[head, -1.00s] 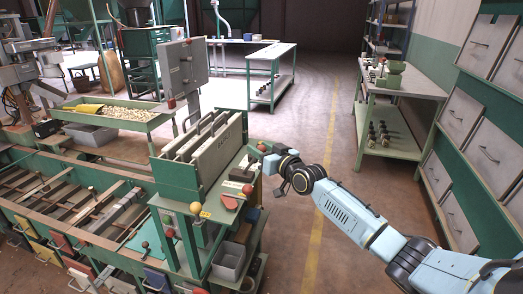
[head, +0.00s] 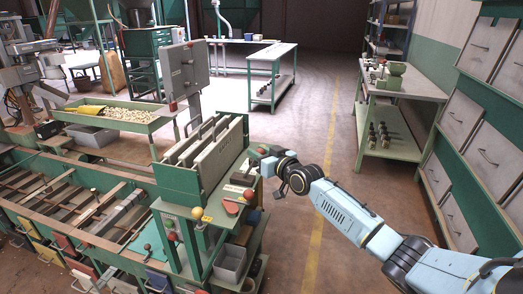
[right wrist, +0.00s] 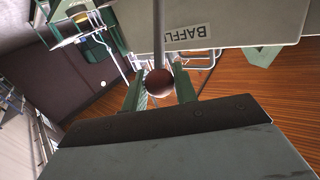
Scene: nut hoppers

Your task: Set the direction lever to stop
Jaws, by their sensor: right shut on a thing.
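In the right wrist view, a dark red ball knob (right wrist: 158,82) on a thin metal rod sits between the two green fingers of my right gripper (right wrist: 160,92). The gripper is shut on this knob. In the head view my right gripper (head: 262,163) is at the right side of the green hopper unit (head: 178,190), by its upper edge. The frames do not show which way the lever is set, and no stop mark can be read. My left gripper is not in view.
Pale baffle plates (head: 222,155) stand upright close to the right gripper. A grey control box (head: 184,68) stands behind. The floor right of the unit is clear.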

